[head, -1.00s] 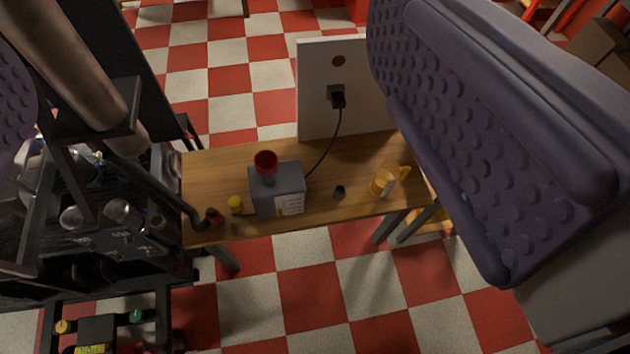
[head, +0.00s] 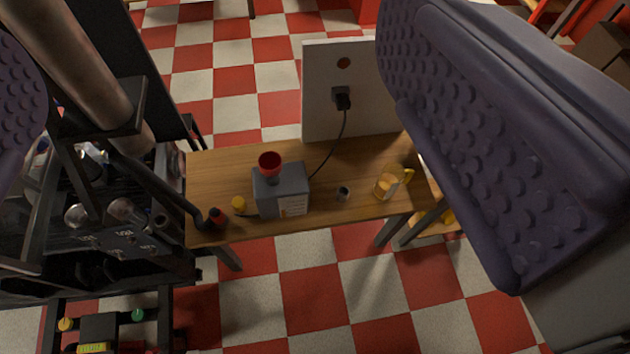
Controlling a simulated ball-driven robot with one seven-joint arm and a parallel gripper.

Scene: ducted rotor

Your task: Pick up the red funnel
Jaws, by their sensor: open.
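The red funnel (head: 270,165) stands upright on top of a grey box-shaped can (head: 268,195) that carries a pale label. The can stands on a wooden bench (head: 225,165). My gripper (head: 215,150) is open. One purple-grey studded finger pad fills the right side and part of the other shows at the left edge. The funnel lies in the view between the pads, well beyond them, and nothing is held. The funnel's lower spout is hidden.
A yellow jug (head: 388,184), a small dark cup (head: 343,193), a yellow cap (head: 239,203) and a red-and-black item (head: 217,217) are on the bench. A white panel (head: 320,70) with a socket and cable stands behind. Dark machinery (head: 100,235) crowds the left.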

